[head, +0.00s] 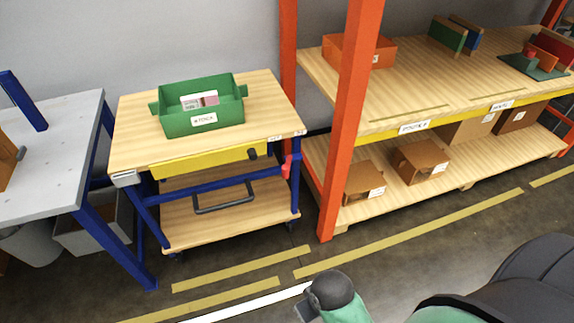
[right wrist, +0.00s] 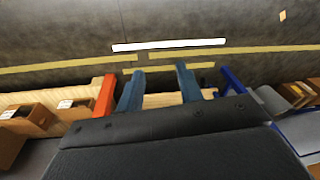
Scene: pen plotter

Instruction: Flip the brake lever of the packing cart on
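The packing cart (head: 128,140) has a wooden top, blue legs, a yellow front strip and a lower wooden shelf. It stands left of centre in the head view. A small red part (head: 287,167), seemingly the brake lever, sits on the cart's right front post; its exact setting is too small to tell. My right gripper (right wrist: 160,70) shows in the right wrist view with two blue fingers apart and nothing between them. It is away from the cart. Part of my right arm shows at the bottom of the head view. My left gripper is not in view.
A green bin (head: 203,122) with small boxes stands on the cart top. An orange-posted rack (head: 345,130) with cardboard boxes is on the right. A grey table (head: 50,150) stands on the left. The floor (head: 240,262) before the cart is clear, with painted lines.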

